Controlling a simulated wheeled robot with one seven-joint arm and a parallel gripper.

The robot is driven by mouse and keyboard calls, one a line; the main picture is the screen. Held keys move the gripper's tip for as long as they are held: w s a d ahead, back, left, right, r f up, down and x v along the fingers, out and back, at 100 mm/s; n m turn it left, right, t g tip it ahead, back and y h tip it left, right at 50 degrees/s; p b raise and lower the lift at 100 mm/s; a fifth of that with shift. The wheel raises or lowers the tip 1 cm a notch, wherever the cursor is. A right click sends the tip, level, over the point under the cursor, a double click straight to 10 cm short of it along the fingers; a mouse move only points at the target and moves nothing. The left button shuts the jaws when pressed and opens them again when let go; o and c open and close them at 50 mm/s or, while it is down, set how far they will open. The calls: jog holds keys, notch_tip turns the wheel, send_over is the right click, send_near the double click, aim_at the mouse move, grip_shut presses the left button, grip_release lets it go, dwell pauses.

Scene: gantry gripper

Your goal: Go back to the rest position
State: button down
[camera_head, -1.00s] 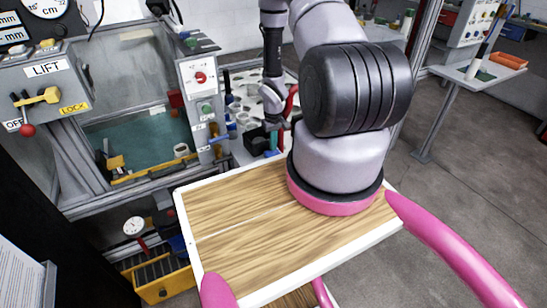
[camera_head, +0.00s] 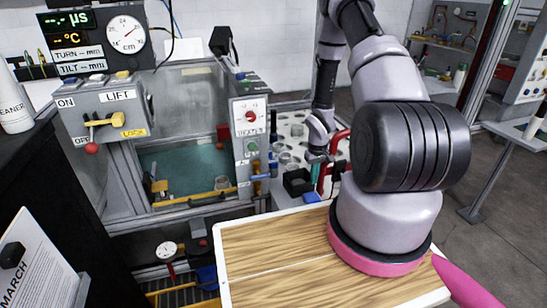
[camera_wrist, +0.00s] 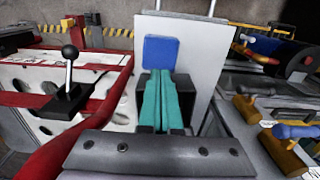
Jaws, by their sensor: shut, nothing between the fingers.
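My gripper (camera_wrist: 162,102) shows in the wrist view with its two teal fingers together and nothing between them. Beyond the fingers stands a white panel (camera_wrist: 207,65) with a blue square (camera_wrist: 161,52) on it. In the head view my arm is folded, with its forearm hanging down and the gripper (camera_head: 315,172) low behind my thick black joint. The gripper is small and partly hidden there, beside a red curved bar (camera_head: 339,140).
A tank with teal liquid (camera_head: 187,168) stands left of the arm, beside a control column (camera_head: 250,125). A LIFT box (camera_head: 103,108) with a yellow lever is farther left. Open floor lies at right.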

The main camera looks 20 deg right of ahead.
jog(key=w+a+r+m+t, duration=0.1)
jog(key=a+r+t, duration=0.1)
jog(key=r, duration=1.6)
jog(key=a+r+m+t, duration=0.1)
jog(key=a+r+m, duration=0.1)
jog(key=r, duration=1.5)
jog(key=s+a+r+t+y, duration=0.1)
jog(key=s+a+r, duration=0.3)
jog(key=s+r, duration=0.6)
jog(key=s+a+r+m+t+y, duration=0.1)
jog(key=s+a+r+t, duration=0.2)
jog(key=s+r, duration=0.7)
jog(key=shift+s+a+m, duration=0.3)
jog(key=shift+s+a, duration=0.05)
jog(key=shift+a, duration=0.85)
